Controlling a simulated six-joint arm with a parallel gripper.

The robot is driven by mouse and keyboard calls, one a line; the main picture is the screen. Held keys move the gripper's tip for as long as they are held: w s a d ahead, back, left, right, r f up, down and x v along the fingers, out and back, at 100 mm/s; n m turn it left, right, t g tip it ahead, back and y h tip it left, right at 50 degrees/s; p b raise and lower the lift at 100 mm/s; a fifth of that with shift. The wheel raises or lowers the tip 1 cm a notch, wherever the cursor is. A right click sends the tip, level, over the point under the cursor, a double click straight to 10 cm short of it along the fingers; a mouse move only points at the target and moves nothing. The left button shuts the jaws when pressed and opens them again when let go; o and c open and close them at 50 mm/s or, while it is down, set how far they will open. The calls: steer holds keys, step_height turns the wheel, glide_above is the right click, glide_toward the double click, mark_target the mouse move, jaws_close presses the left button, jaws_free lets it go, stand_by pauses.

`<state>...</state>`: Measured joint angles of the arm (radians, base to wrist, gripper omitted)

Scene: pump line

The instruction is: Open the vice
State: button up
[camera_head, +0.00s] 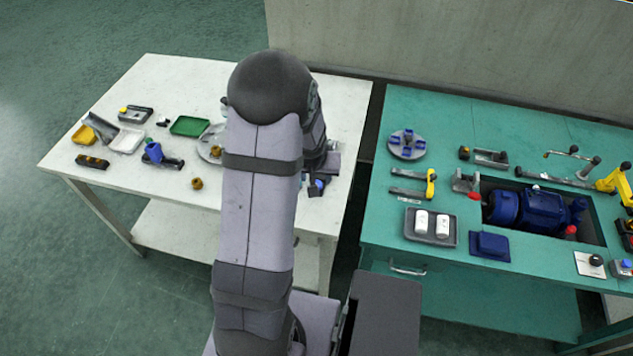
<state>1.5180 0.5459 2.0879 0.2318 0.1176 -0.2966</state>
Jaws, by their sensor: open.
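I cannot pick out the vice with certainty. A small dark clamp-like device (172,163) on the white table has a blue part (154,152) standing at its left end; it may be the vice, but its jaws are too small to read. My arm reaches up over the white table and bends down on its far side. My gripper (318,187) is low at the table's right side, largely hidden by my arm and wrist. Dark and blue shapes show there, and I cannot separate fingers from objects. I see nothing held.
The white table (120,185) holds a green tray (190,126), a white tray (128,141) and a yellow bin (84,135). A gap separates it from the green bench (440,115), which carries a blue pump (535,208), a tray with white cylinders (443,238) and several fixtures.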

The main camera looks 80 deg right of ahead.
mark_target(317, 182)
steer(key=shift+b+x, duration=0.7)
steer(key=shift+x, duration=2.55)
steer(key=c, duration=1)
